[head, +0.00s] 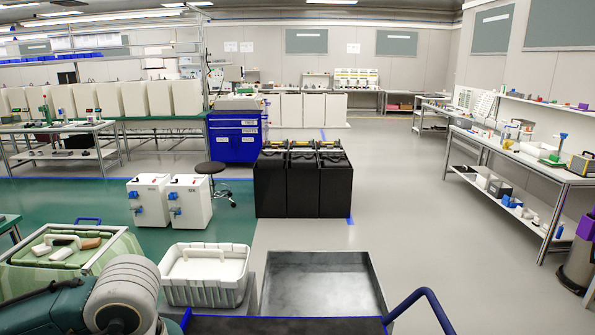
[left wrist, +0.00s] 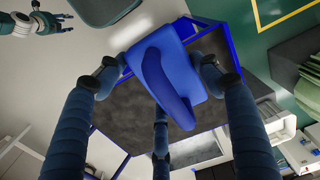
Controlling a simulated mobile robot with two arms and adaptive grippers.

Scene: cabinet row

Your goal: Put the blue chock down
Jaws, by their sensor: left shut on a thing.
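The blue chock (left wrist: 178,72) shows in the left wrist view, a block with a raised curved bar along it. My left gripper (left wrist: 160,85) is shut on it, with dark fingers at its left and right sides and a third finger below. Behind the chock is a dark grey surface with a blue frame (left wrist: 105,148); I cannot tell whether the chock touches it. In the head view the chock and the left fingertips are hidden; only my left arm shows at the bottom left. My right gripper (left wrist: 18,24) appears small at the top left of the wrist view; its opening is unclear.
In the head view a grey metal tray (head: 320,285) lies at the bottom middle, beside a white crate (head: 205,272) and a green bin (head: 125,255). A blue handle rail (head: 425,296) stands at right. Black cabinets (head: 303,185) stand ahead; floor right of them is clear.

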